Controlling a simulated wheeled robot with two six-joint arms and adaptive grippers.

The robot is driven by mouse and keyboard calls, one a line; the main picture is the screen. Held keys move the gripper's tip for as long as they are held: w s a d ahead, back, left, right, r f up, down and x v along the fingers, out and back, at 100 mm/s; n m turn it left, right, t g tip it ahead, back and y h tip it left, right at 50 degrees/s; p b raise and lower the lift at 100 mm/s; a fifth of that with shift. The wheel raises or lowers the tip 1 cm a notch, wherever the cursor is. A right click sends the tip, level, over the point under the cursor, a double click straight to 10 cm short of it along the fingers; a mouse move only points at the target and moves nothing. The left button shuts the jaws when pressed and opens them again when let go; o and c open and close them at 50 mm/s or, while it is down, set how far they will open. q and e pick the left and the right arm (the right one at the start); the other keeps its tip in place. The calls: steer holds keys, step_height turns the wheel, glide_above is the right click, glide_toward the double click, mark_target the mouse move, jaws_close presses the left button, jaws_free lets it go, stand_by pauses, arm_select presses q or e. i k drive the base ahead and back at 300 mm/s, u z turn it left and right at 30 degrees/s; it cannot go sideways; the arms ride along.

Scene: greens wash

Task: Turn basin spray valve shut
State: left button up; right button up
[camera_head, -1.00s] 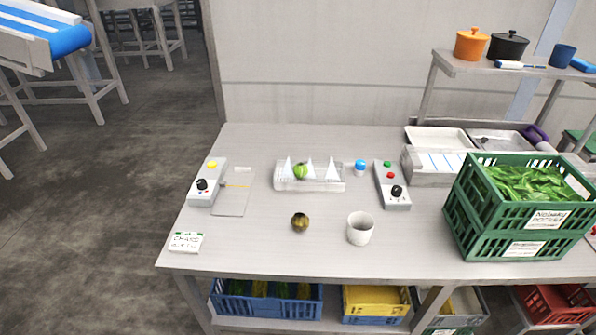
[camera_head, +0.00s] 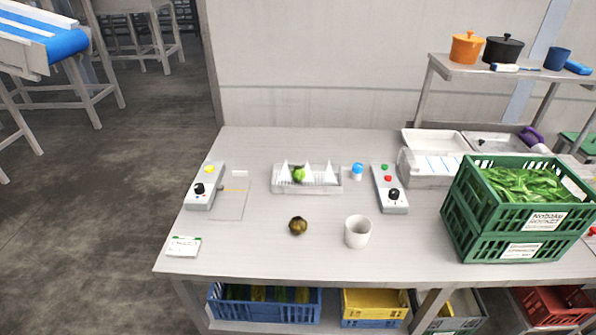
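A clear basin (camera_head: 307,186) with white spray cones (camera_head: 331,171) stands at the middle of the table, and a green vegetable (camera_head: 298,174) sits among the cones. A grey control box (camera_head: 205,187) with a yellow button and a black knob (camera_head: 199,188) lies left of the basin. A second grey box (camera_head: 389,189) with green and red buttons and a black knob (camera_head: 394,195) lies right of it. I cannot tell which knob is the spray valve or how it is set. Neither of my grippers shows in this view.
A brown-green round item (camera_head: 298,226) and a white cup (camera_head: 357,232) stand in front of the basin. A blue-capped jar (camera_head: 357,171) is beside it. Stacked green crates (camera_head: 462,224) with leaves block the right side. The left front table is clear except for a small sign (camera_head: 183,246).

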mark_target(356, 168)
steer(key=u, duration=3.2)
steer(key=k, duration=1.95)
steer(key=z, duration=2.3)
